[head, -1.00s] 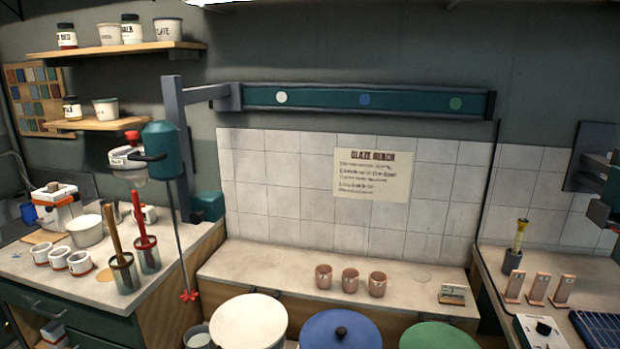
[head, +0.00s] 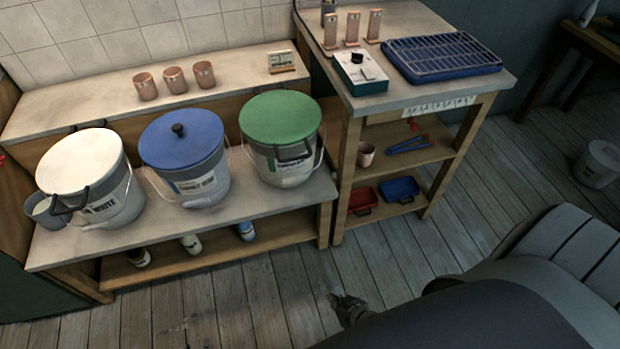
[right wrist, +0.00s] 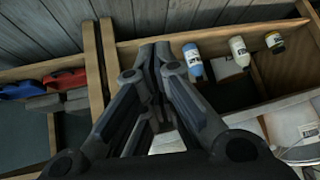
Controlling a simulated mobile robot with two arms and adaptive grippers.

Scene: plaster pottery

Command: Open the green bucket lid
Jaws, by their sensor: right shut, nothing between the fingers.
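The green bucket lid (head: 281,118) sits flat on a white bucket (head: 290,168) at the right end of the low bench. A dark handle shows at the front of its rim. My right gripper (head: 346,308) is low over the floor in front of the bench, below and apart from the bucket. In the right wrist view its dark fingers (right wrist: 153,52) are together with nothing between them. My left gripper is not in view.
A blue-lidded bucket (head: 182,140) and a white-lidded bucket (head: 80,160) stand left of the green one. Bottles (head: 191,243) stand under the bench.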

